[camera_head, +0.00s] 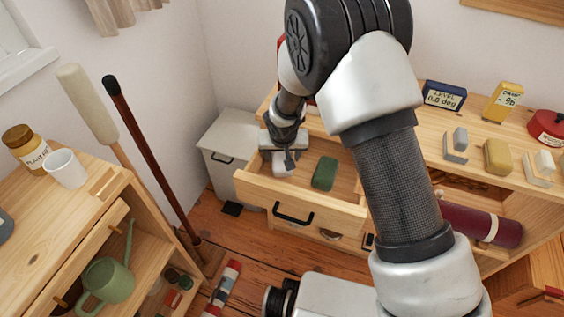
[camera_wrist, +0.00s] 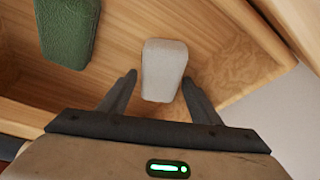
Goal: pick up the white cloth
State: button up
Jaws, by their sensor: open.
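The white cloth (camera_wrist: 165,66) looks like a small pale block with rounded edges. It lies on the wooden floor of an open drawer (camera_head: 345,186). In the wrist view its near end is between the two dark fingers of my gripper (camera_wrist: 159,78), with a visible gap on the left and a narrower one on the right. My gripper is open and points down into the drawer. In the head view my gripper (camera_head: 284,160) is over the drawer's left part and largely hides the cloth.
A green block (camera_head: 325,173) lies in the drawer right of the cloth; it also shows in the wrist view (camera_wrist: 68,28). Drawer walls are close around my gripper. A grey cabinet (camera_head: 222,150) stands left of the drawer. The desk top on the right holds several small items.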

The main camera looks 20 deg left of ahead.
aim_at(282, 165)
jog(key=shift+x, duration=0.75)
jog(key=shift+f+b, duration=0.15)
jog(key=shift+b, duration=0.25)
jog(key=c, duration=0.9)
jog(key=shift+c, duration=0.2)
jog(key=shift+a+r+p, duration=0.1)
jog(key=shift+r+p, duration=0.5)
jog(key=shift+r, duration=0.1)
jog(key=s, duration=0.2)
jog(key=s+d, duration=0.1)
jog(key=shift+s+d+r, duration=0.1)
jog(key=shift+s+r, duration=0.05)
jog(key=shift+s, duration=0.2)
notch_tip(282, 165, up, 14)
jog(key=p, duration=0.3)
